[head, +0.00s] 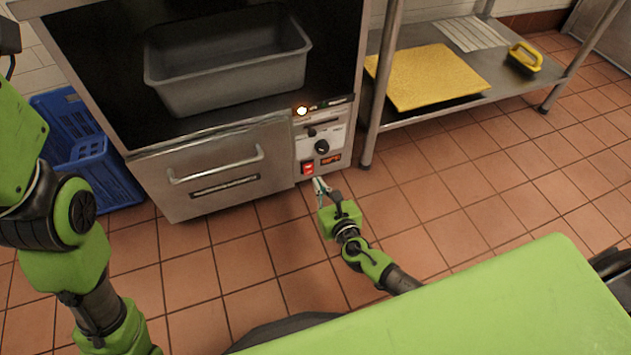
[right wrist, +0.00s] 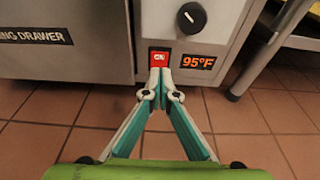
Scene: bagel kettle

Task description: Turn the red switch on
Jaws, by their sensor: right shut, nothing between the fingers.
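The red switch (head: 308,168) is on the lower left of the control panel on the steel appliance's front. In the right wrist view the red switch (right wrist: 158,59) shows white marking, too small to read surely. My right gripper (head: 319,183) is shut and empty, its fingertips together just below the switch. In the right wrist view the right gripper's tips (right wrist: 160,72) overlap the switch's lower edge; I cannot tell whether they touch it. My left arm shows at the left, but its gripper is out of view.
A black knob (right wrist: 191,18) sits above a display (right wrist: 198,62) reading 95°F. A drawer with a handle (head: 217,166) is left of the panel. A grey bin (head: 230,75) stands in the appliance. A blue crate (head: 85,150) and a steel shelf (head: 440,106) flank it. Open tile floor lies in front.

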